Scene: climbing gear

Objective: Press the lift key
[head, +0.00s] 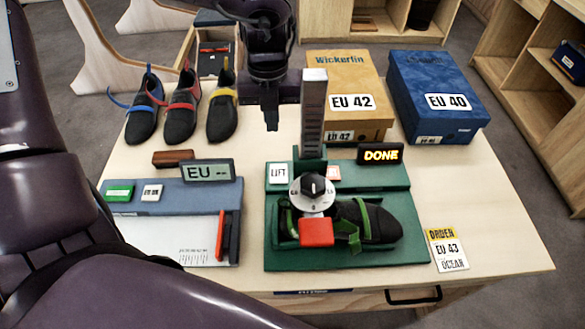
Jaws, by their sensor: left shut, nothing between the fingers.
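The lift key (278,173) is a white square marked LIFT at the left back of a green fitting stand (415,250). My left gripper (271,126) hangs pointing down behind the key and left of the stand's grey upright post (313,110). It is shut and empty, and appears above and apart from the key. On the stand are a black shoe with green straps (380,220), a black and white dial (312,190), a red block (316,232) and a second, red-edged key (333,173). A sign (381,154) is lit DONE. My right gripper is out of view.
Shoe boxes marked EU 42 (350,85) and EU 40 (437,95) stand at the back right. Three shoes (182,115) stand at the back left. A blue-grey unit with an EU display (207,172) is left of the stand. An order card (447,250) lies at right.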

